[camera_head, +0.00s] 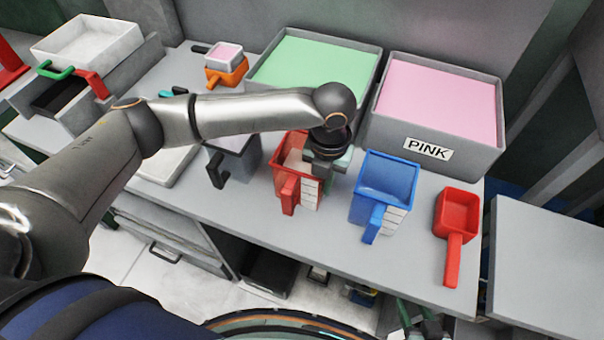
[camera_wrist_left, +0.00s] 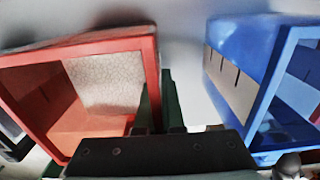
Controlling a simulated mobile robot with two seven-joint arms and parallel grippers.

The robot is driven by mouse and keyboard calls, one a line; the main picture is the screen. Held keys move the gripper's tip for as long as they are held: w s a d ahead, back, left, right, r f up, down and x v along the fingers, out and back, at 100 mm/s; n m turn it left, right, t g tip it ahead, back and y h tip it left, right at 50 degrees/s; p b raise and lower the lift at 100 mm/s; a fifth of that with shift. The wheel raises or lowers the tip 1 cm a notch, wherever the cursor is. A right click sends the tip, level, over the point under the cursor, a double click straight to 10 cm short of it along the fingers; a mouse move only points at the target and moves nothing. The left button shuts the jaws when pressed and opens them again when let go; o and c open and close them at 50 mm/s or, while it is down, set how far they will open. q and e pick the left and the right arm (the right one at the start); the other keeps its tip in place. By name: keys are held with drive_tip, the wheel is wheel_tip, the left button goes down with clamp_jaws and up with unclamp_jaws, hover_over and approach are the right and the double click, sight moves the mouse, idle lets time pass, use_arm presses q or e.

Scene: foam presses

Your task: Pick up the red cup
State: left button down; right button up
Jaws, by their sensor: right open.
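The red cup (camera_head: 283,183) is an open measuring jug with a white scale strip and a front handle. It stands upright at the middle of the bench. My left gripper (camera_head: 326,168) is at its right rim, pointing down. In the left wrist view the fingers (camera_wrist_left: 161,108) are close together, one inside and one outside the wall of the red cup (camera_wrist_left: 80,47). The arm hides part of the cup's back. My right gripper (camera_head: 420,322) shows at the bottom edge, open, low in front of the bench.
A blue jug (camera_head: 385,182) stands close to the right of my left gripper. A red scoop (camera_head: 457,215) lies further right. A grey jug (camera_head: 238,160) is left. Bins of green foam (camera_head: 312,68) and pink foam (camera_head: 440,92) stand behind. The bench front (camera_head: 330,240) is clear.

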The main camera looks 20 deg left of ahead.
idle(0.4)
use_arm(q)
wheel_tip(320, 180, up, 10)
drive_tip(key=s+d+r, duration=0.2)
drive_tip(key=s+r, duration=0.1)
drive_tip(key=s, duration=1.2)
approach(311, 190)
drive_tip(key=s+f, duration=0.3)
drive_tip(key=s, duration=0.1)
drive_tip(key=w+f, duration=0.4)
drive_tip(key=f, duration=0.1)
drive_tip(key=shift+w+a, duration=0.1)
drive_tip(key=shift+w, duration=0.15)
drive_tip(key=f, duration=0.1)
drive_tip(key=w+f, duration=0.1)
drive_tip(key=f, duration=0.1)
drive_tip(key=shift+a+f, duration=0.15)
drive_tip(key=shift+f, duration=0.5)
drive_tip(key=c, duration=1)
unclamp_jaws()
drive_tip(key=shift+f, duration=0.1)
drive_tip(key=shift+c, duration=0.2)
